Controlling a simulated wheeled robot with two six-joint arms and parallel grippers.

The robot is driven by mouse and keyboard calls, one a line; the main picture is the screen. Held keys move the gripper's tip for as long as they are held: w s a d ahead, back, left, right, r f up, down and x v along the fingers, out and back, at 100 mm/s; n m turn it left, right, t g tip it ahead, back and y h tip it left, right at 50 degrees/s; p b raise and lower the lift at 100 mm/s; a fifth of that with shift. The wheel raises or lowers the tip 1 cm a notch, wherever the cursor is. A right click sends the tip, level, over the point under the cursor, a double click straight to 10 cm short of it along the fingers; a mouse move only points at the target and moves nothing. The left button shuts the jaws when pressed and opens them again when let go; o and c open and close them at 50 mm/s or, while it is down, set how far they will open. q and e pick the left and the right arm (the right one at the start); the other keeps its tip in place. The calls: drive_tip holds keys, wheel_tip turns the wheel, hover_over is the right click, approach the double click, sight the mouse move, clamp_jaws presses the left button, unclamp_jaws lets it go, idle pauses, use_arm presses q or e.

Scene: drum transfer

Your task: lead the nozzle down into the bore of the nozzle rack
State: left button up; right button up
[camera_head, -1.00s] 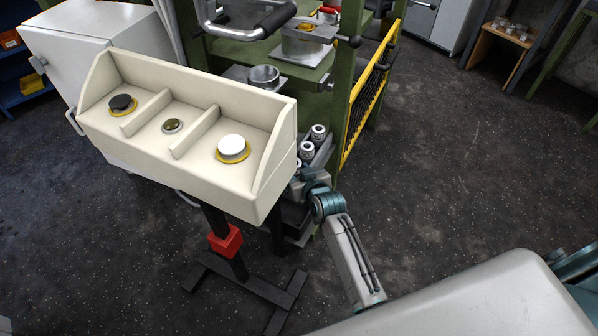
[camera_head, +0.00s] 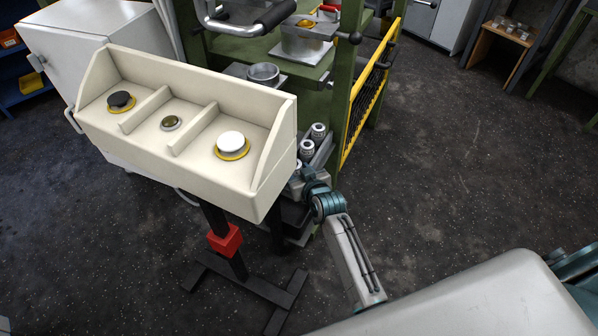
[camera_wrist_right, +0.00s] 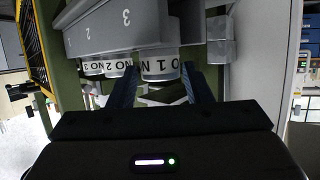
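In the right wrist view the pale, ring-shaped nozzle marked NO 1 (camera_wrist_right: 160,66) sits between the two dark blue fingers of my right gripper (camera_wrist_right: 161,72). The fingers flank it closely and appear to pinch it. The grey nozzle rack (camera_wrist_right: 140,28), numbered 2 and 3 on its face, is right behind it. How deep the nozzle is in its bore is hidden. Nozzles marked NO 2 (camera_wrist_right: 118,68) and NO 3 (camera_wrist_right: 91,68) stand beside it. In the head view two nozzles (camera_head: 318,131) show in the rack; the control box hides my right fingertips. My left gripper is out of view.
A cream control box (camera_head: 165,165) with a black, a small and a white button stands close left of my right arm. A green press frame (camera_head: 343,100) with a yellow guard (camera_head: 368,85) rises behind the rack. The floor on the right is clear.

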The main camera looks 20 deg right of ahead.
drive_tip(key=o, duration=0.4)
drive_tip(key=shift+c, duration=0.2)
drive_tip(key=shift+s, duration=0.1)
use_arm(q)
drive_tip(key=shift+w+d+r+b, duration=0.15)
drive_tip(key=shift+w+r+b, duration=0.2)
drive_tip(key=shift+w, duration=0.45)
use_arm(e)
drive_tip(key=a+v, duration=0.1)
drive_tip(key=v, duration=0.9)
drive_tip(key=shift+s+d+r, duration=0.2)
drive_tip(key=shift+s+d, duration=0.05)
drive_tip(key=shift+d, duration=0.25)
drive_tip(key=shift+f, duration=0.1)
